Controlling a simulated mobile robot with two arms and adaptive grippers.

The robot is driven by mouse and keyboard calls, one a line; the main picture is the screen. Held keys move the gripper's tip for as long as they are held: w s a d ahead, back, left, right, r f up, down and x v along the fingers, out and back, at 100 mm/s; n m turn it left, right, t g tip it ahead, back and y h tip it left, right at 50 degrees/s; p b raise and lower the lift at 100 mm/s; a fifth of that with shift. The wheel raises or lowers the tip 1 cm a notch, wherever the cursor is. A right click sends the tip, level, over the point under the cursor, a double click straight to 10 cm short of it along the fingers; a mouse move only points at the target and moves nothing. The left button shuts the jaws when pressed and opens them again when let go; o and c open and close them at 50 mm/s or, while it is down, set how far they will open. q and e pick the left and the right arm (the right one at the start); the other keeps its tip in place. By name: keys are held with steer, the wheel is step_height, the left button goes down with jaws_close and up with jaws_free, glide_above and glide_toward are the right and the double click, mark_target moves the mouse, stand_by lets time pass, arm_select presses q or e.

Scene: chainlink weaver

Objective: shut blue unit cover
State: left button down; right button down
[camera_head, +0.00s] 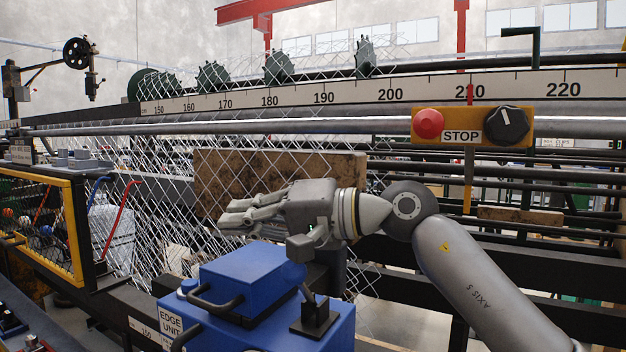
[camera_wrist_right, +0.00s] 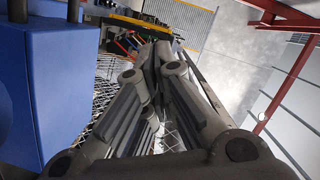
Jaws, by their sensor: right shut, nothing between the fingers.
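The blue edge unit (camera_head: 335,330) stands at the bottom centre of the head view, with an "EDGE UNIT" label on its left side. A raised blue block with a dark handle (camera_head: 250,272) sits on it; I cannot tell whether this block is the cover or how far it is open. My right gripper (camera_head: 228,214) is above and beyond the blue unit, pointing left, shut and empty. In the right wrist view its fingers (camera_wrist_right: 155,65) meet, and a blue face of the unit (camera_wrist_right: 45,95) stands to the left, apart from them. My left gripper is out of view.
Chain-link mesh (camera_head: 150,215) hangs right behind my right gripper, with a brown board (camera_head: 340,167) beyond. A yellow STOP panel (camera_head: 472,127) is at upper right. A yellow-framed guard (camera_head: 80,235) stands at left.

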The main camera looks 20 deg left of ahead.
steer(key=d+r, duration=0.1)
steer(key=d, duration=1.1)
